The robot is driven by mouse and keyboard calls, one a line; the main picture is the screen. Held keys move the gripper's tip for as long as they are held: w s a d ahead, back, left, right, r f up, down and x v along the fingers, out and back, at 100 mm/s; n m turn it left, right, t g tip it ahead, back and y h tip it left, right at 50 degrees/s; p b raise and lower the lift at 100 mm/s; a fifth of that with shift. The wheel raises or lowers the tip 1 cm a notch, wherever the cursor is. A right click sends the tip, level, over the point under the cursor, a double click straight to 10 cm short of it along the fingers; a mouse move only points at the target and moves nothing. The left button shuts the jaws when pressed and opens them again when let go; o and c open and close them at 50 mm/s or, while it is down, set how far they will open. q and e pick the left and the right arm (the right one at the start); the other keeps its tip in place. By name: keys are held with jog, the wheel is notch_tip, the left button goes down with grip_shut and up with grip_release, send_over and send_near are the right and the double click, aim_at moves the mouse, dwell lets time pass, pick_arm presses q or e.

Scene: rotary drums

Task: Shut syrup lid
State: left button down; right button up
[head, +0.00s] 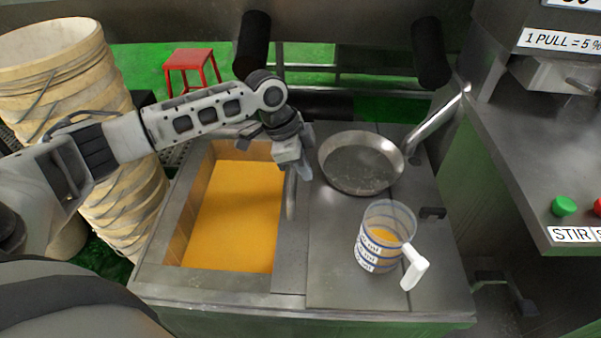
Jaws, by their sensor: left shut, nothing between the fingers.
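The syrup tank (158,280) is a steel basin, open at the top, with orange-yellow syrup (235,215) showing inside. Flat metal panels lie to the right of the opening; I cannot tell for certain which one is the lid. An upright grey bar, like a handle (290,195), stands at the right edge of the opening. My left gripper (306,173) is shut and empty, pointing down close to the top of this bar. I cannot tell whether it touches the bar. My left arm reaches across the far part of the opening. My right gripper is out of view.
A round steel pan (360,165) and a clear measuring jug (378,250) with some orange liquid stand on the metal top to the right. Stacked buckets (60,75) are on the left. A control counter (530,150) with buttons is on the right.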

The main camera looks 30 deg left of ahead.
pick_arm(q)
jog(key=x, duration=0.7)
jog(key=shift+d+f, duration=0.15)
jog(key=shift+f, duration=0.15)
jog(key=a, duration=0.1)
jog(key=s+a, duration=0.1)
jog(key=a, duration=0.1)
jog(key=shift+s+f, duration=0.2)
jog(key=shift+f, duration=0.1)
jog(key=shift+a, duration=0.2)
jog(key=shift+s+a+f, duration=0.1)
jog(key=shift+s, duration=0.05)
